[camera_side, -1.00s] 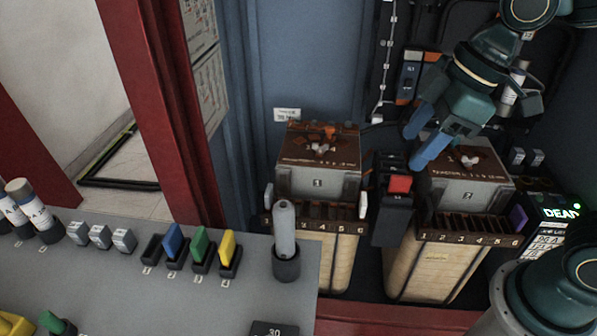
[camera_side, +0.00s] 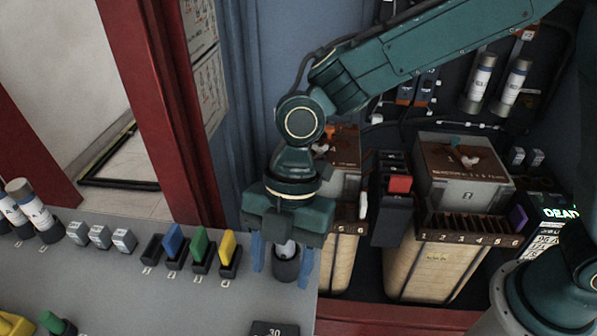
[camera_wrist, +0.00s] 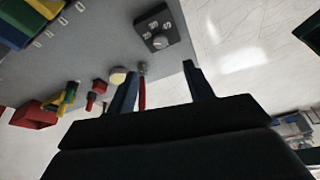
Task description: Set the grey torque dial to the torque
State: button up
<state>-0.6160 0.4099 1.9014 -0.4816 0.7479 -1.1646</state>
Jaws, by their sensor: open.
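The torque dial's dark plate (camera_side: 275,328), marked 30, is cut off at the bottom edge of the side view. In the wrist view the grey dial (camera_wrist: 153,27) sits on a dark square block with number marks around it. Where it points is too small to read. My gripper (camera_side: 281,265) is open and points down at the front right of the grey bench. The gripper hides most of the tool. The fingers (camera_wrist: 161,82) also show apart in the wrist view.
Blue, green and yellow tabs (camera_side: 201,245) stand in black slots left of my gripper. Grey cubes (camera_side: 100,236) and capped cylinders (camera_side: 37,212) are further left. Two transformers (camera_side: 465,180) stand right of the bench (camera_side: 140,290).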

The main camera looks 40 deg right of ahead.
jog(key=a+f+n, duration=0.1)
jog(key=s+a+f, duration=0.1)
jog(key=a+f+n+g, duration=0.1)
jog(key=a, duration=0.1)
jog(key=shift+s+f+n, duration=0.3)
jog(key=shift+s+f, duration=0.05)
jog(key=shift+s, duration=0.05)
jog(key=shift+f, duration=0.15)
notch_tip(320, 180, down, 8)
jog(key=shift+s+r, duration=0.15)
jog(key=shift+r, duration=0.05)
jog(key=shift+x, duration=1.05)
jog(key=c, duration=1)
